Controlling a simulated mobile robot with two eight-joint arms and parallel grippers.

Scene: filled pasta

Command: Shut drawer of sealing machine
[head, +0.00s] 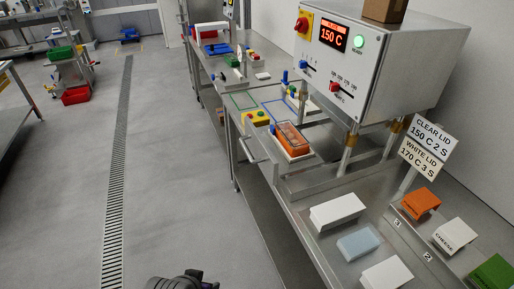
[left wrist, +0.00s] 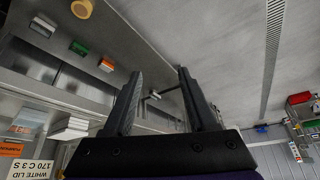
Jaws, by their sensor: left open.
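The sealing machine (head: 372,68) is a grey box on posts on the steel bench, with a red display reading 150 C. Its drawer (head: 294,160) is pulled out from under the box, toward the aisle. An orange tray (head: 290,140) with a clear top sits in the drawer. A bar handle (head: 247,151) shows at the drawer's left side. Dark parts of my left gripper (head: 186,281) show at the bottom edge of the head view, apart from the drawer. In the left wrist view the two fingers (left wrist: 160,72) are spread with nothing held. My right gripper is not seen.
White blocks (head: 338,211), a pale blue block (head: 360,243) and an orange block (head: 420,203) lie on the near bench. A sign (head: 428,143) stands behind them. The aisle floor (head: 180,150) is clear, with a long drain grate (head: 118,160).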

